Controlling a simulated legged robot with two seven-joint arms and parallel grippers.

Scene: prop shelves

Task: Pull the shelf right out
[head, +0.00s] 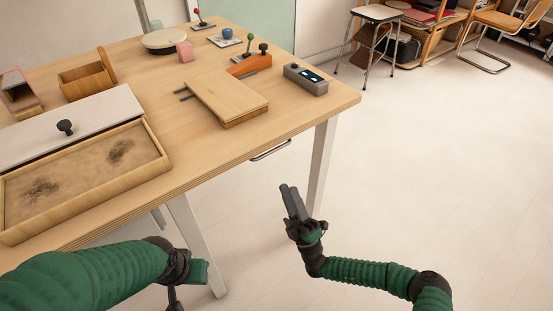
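A silver bar handle (270,150) sits just under the front edge of the wooden table (235,148). The shelf it seems to belong to is hidden beneath the tabletop, with no part of it seen standing out. My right gripper (289,188) is below and a little to the right of the handle, apart from it, over the floor. Its two dark fingers point up and lie close together with nothing between them. My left gripper (190,280) is low in front of the table, left of the handle; its fingers are mostly hidden behind the arm.
On the table stand a sand tray (160,165) with a grey lid (90,118), a wooden board (226,95), a grey device (306,79), and several small props. Table legs (321,165) stand near my grippers. The floor to the right is clear; a stool (376,14) and chair stand far back.

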